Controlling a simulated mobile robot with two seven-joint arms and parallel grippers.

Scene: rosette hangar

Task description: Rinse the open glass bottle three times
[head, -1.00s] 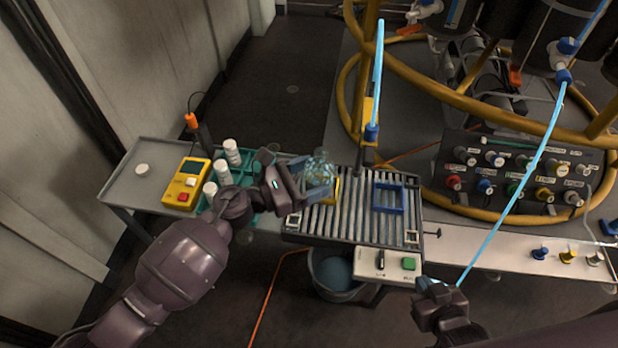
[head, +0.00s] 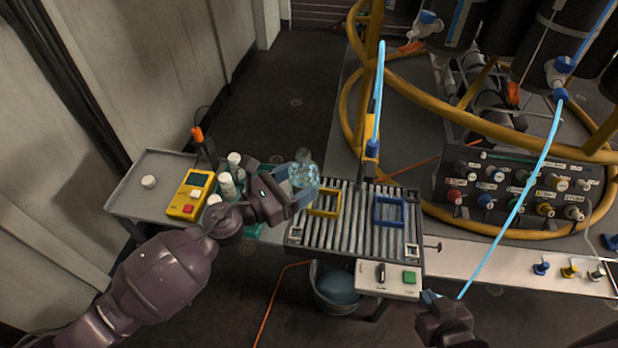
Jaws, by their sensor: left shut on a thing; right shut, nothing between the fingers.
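The clear glass bottle (head: 303,166) is held roughly upright by my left gripper (head: 302,192), at the far left edge of the slatted rack. I see no cap on it. Its lower part is partly hidden by the fingers. A yellow square frame (head: 338,203) and a blue square frame (head: 376,213) lie on the slatted rack (head: 348,238), both empty. A light blue tube (head: 379,75) comes down to a blue fitting above the rack's far side, right of the bottle. My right gripper (head: 430,297) is shut and empty, right of the rack's front.
A control box with a green button (head: 409,277) is at the rack's front. A bucket (head: 336,289) stands below. A grey tray (head: 130,194) on the left carries a yellow meter (head: 188,205) and white-capped bottles (head: 226,186). A second blue tube (head: 521,188) slants down towards my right gripper.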

